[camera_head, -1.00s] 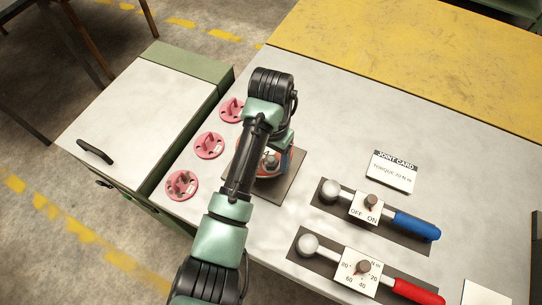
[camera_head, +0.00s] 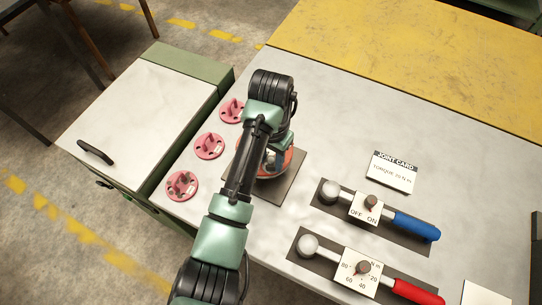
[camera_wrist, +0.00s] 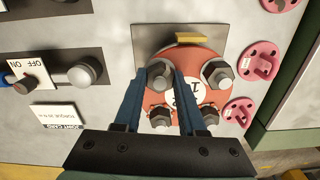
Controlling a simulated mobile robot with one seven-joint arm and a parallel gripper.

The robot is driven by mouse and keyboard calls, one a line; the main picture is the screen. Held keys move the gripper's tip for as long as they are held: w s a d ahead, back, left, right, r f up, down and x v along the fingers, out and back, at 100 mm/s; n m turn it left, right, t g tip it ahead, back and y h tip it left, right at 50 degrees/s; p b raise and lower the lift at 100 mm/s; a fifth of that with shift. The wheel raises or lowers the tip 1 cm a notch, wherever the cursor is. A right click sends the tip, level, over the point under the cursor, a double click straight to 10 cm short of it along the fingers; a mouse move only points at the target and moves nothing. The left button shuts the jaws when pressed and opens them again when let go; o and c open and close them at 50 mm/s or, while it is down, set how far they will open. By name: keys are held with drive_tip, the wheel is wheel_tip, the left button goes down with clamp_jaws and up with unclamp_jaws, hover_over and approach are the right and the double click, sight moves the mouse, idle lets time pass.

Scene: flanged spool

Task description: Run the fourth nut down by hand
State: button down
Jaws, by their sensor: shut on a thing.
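The orange-red flange (camera_wrist: 185,95) of the spool shows in the wrist view with several grey hex nuts on studs around a pale numbered centre. My gripper (camera_wrist: 163,78) has its two blue fingers closed around the upper-left nut (camera_wrist: 159,70). The upper-right nut (camera_wrist: 217,74), lower-left nut (camera_wrist: 159,118) and lower-right nut (camera_wrist: 208,117) stand clear of the fingertips. In the head view my arm hides most of the flange (camera_head: 287,161), and the held nut cannot be seen there. How far down each nut sits is hard to tell.
The spool stands on a grey-brown plate (camera_head: 285,187). Pink holders (camera_head: 209,146) line the bench's left edge. To the right lie a blue-handled wrench (camera_head: 415,226), a red-handled wrench (camera_head: 418,292) and a joint card (camera_head: 393,174). The bench beyond is clear.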

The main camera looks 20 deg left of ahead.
drive_tip(key=m+p, duration=0.2)
drive_tip(key=m, duration=0.2)
drive_tip(key=shift+r, duration=0.15)
drive_tip(key=m+p, duration=0.2)
drive_tip(key=m, duration=0.2)
drive_tip(key=shift+m, duration=0.3)
drive_tip(key=m+p, duration=0.1)
drive_tip(key=m, duration=0.3)
drive_tip(key=shift+p, duration=0.4)
drive_tip(key=shift+m+p, duration=0.45)
drive_tip(key=shift+m, duration=1.55)
drive_tip(key=shift+c, duration=2.4)
unclamp_jaws()
